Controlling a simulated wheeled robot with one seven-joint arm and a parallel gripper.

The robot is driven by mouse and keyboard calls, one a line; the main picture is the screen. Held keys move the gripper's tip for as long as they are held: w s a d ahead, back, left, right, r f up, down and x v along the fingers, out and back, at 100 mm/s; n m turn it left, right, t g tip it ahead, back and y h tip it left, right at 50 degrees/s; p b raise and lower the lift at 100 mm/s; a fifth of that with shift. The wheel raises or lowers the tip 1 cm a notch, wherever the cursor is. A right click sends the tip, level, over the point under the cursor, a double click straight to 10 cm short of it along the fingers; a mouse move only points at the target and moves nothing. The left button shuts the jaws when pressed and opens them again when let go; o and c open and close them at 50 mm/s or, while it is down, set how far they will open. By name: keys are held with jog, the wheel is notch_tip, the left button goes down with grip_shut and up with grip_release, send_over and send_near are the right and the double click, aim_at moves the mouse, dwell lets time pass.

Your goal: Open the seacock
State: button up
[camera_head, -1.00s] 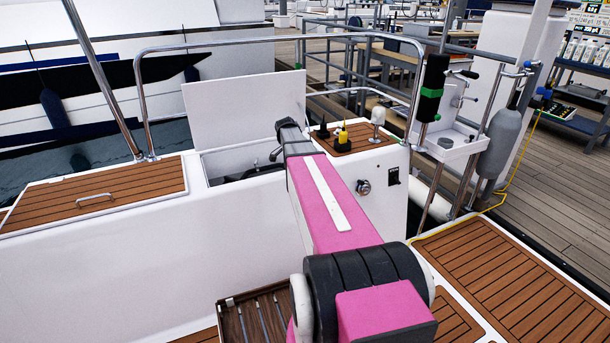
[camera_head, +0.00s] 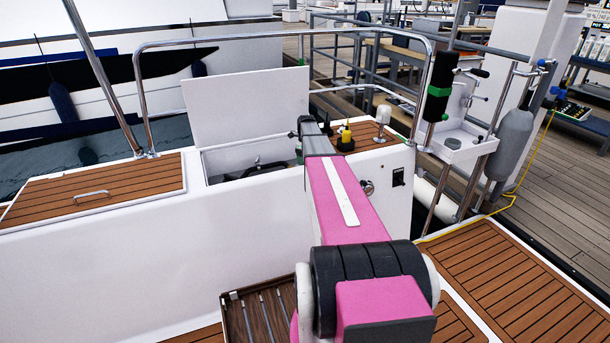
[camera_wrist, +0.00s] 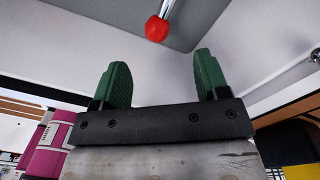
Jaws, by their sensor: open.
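A red ball knob (camera_wrist: 157,28) on a short metal stem shows at the top of the wrist view. It looks like the end of the seacock's lever; the valve body is not clear there. My gripper (camera_wrist: 161,60) has two green fingers spread wide with nothing between them. The knob lies beyond the fingertips, roughly in line with the gap, and does not touch them. In the head view, the open locker (camera_head: 225,160) holds dark fittings (camera_head: 262,166) that are too small to tell apart. My fingers are mostly hidden there behind my arm's end.
The locker's white lid (camera_head: 247,104) stands raised behind the opening. A steel rail (camera_head: 285,38) arches over this area. A yellow-and-black item (camera_head: 345,138) and a pale domed fitting (camera_head: 382,120) stand on the teak top to the right. Pale walls surround the knob.

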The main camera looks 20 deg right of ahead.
notch_tip(320, 180, down, 9)
jog(key=shift+s+a, duration=0.1)
dwell(0.3)
jog(key=c, duration=1.3)
